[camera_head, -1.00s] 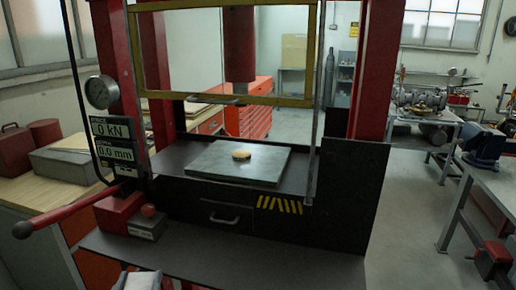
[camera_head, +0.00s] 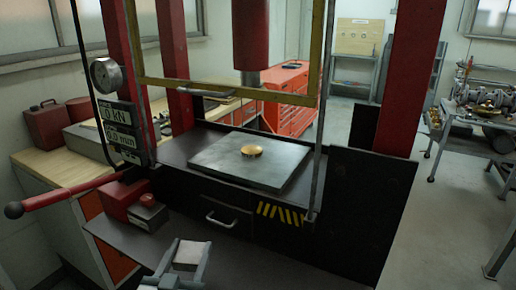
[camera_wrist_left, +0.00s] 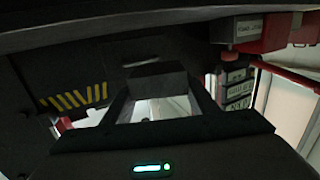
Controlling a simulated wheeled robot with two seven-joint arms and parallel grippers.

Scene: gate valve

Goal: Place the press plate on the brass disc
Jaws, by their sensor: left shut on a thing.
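The brass disc (camera_head: 251,151) lies flat on a thick grey steel plate (camera_head: 222,160) on the press bed. My left gripper (camera_head: 180,270) is at the bottom edge of the head view, in front of and lower in the picture than the disc, well apart from it. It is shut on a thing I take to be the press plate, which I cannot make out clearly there. In the left wrist view a dark block (camera_wrist_left: 158,78) shows between the dark fingers. My right gripper is not in view.
The press has red columns, a yellow guard frame (camera_head: 220,93) and a red ram (camera_head: 251,35) above the disc. A red lever (camera_head: 70,192) and a force display (camera_head: 122,130) are at the left. A black side panel (camera_head: 365,205) stands at the right. The bed's front is open.

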